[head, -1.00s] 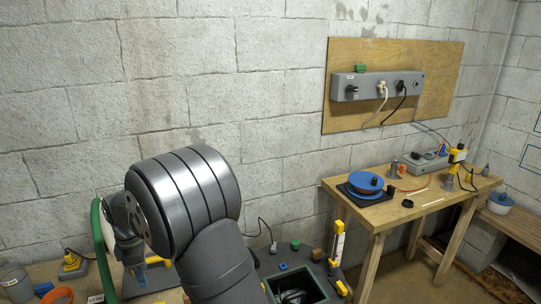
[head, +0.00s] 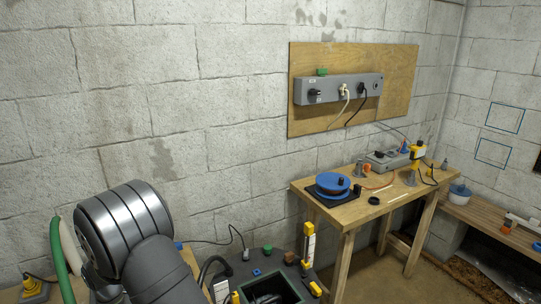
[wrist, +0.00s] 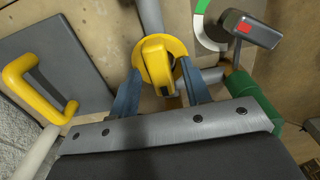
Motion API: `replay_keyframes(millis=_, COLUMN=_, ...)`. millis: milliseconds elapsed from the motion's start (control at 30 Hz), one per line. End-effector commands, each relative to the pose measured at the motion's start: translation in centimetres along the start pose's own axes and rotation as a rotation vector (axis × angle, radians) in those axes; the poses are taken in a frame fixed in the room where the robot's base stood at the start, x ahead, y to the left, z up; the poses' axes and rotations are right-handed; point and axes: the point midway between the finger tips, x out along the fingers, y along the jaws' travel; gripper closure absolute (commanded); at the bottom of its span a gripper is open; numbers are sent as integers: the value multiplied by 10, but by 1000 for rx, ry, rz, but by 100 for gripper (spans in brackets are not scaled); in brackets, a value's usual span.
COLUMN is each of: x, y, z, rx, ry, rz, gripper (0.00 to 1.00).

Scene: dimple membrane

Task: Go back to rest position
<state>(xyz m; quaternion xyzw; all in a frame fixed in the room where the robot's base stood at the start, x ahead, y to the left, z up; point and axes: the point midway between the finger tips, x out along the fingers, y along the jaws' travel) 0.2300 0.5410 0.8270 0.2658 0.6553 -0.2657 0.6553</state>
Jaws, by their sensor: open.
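My gripper (wrist: 162,76) shows in the wrist view with its two blue fingers apart. A yellow rounded knob or handle (wrist: 157,62) on a round yellow base lies between and beyond the fingers. I cannot tell whether a finger touches it. In the head view my grey and silver arm fills the lower left, and my gripper itself cannot be made out there.
In the wrist view, a grey plate with a yellow handle (wrist: 22,75) is left and a grey lever with a red mark (wrist: 250,30) right. In the head view, a wooden table (head: 352,213) holds a blue reel (head: 333,184); a grey socket strip (head: 330,91) is on the wall.

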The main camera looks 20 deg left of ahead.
Motion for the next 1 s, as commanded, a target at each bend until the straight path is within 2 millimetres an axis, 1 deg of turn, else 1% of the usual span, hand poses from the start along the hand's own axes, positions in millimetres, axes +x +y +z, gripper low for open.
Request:
replay_keyframes(millis=267, x=-1, y=0, z=0, rx=1, ry=0, rz=0, gripper=56)
replay_keyframes(millis=367, x=-6, y=0, z=0, rx=0, ry=0, rz=1, gripper=56)
replay_keyframes(millis=433, x=-14, y=1, z=0, rx=0, ry=1, rz=3, gripper=56)
replay_keyframes(millis=567, x=-36, y=1, z=-1, rx=0, ry=2, rz=5, gripper=56)
replay_keyframes(millis=1000, x=-125, y=1, z=0, rx=-1, ry=2, rz=4, gripper=56)
